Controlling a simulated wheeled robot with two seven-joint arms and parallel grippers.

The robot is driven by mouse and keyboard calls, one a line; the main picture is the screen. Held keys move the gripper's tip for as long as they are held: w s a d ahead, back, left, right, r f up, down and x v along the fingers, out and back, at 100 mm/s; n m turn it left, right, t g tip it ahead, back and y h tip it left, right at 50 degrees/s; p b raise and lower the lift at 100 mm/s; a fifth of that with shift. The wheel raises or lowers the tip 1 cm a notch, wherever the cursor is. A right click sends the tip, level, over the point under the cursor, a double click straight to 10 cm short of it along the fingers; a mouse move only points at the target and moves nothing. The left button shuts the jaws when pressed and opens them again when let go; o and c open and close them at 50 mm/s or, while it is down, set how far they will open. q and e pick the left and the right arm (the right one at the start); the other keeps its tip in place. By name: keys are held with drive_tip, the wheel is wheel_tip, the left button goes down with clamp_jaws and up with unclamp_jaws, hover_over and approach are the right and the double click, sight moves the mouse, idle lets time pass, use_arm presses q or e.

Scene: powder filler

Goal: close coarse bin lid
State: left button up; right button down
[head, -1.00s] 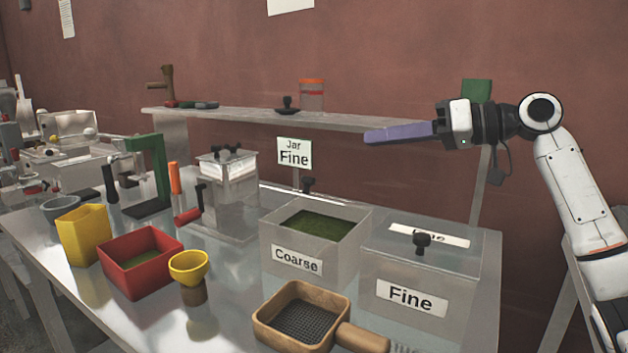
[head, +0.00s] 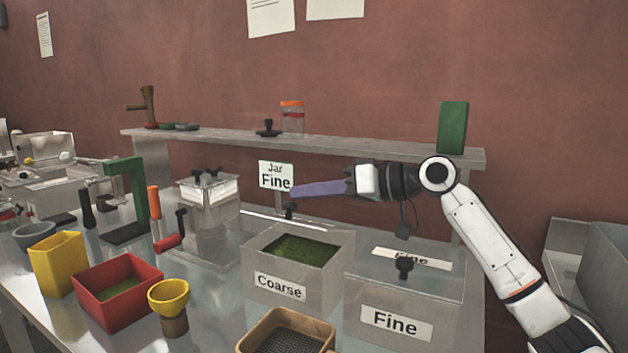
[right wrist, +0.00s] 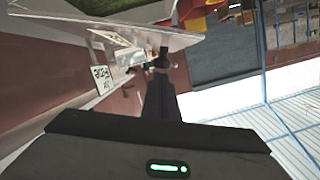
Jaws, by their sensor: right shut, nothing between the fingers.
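The coarse bin (head: 257,264) is a clear box labelled "Coarse", with green powder inside and its top open. A black knob (head: 290,210) stands at its back edge. The clear lid panel itself is hard to make out, but it seems raised at the back. My right gripper (head: 298,192) has long purple fingers, shut and empty, pointing left. Their tips appear just above the knob in the head view; whether they touch it I cannot tell. The fingers also show in the right wrist view (right wrist: 161,98). My left gripper is not in view.
The covered fine bin (head: 397,320) with a black knob stands right of the coarse bin. A "Jar Fine" sign (head: 276,170) and a shelf (head: 350,148) are behind. A wooden sieve (head: 285,335), yellow funnel (head: 168,292) and red tray (head: 117,300) are in front.

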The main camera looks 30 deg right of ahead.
drive_tip(key=shift+f, duration=0.1)
drive_tip(key=shift+s+a+f+n+b, duration=0.2)
drive_tip(key=shift+a+f+n+b, duration=0.2)
drive_tip(key=shift+f, duration=0.2)
drive_tip(key=shift+s+a, duration=0.1)
drive_tip(key=shift+s, duration=0.05)
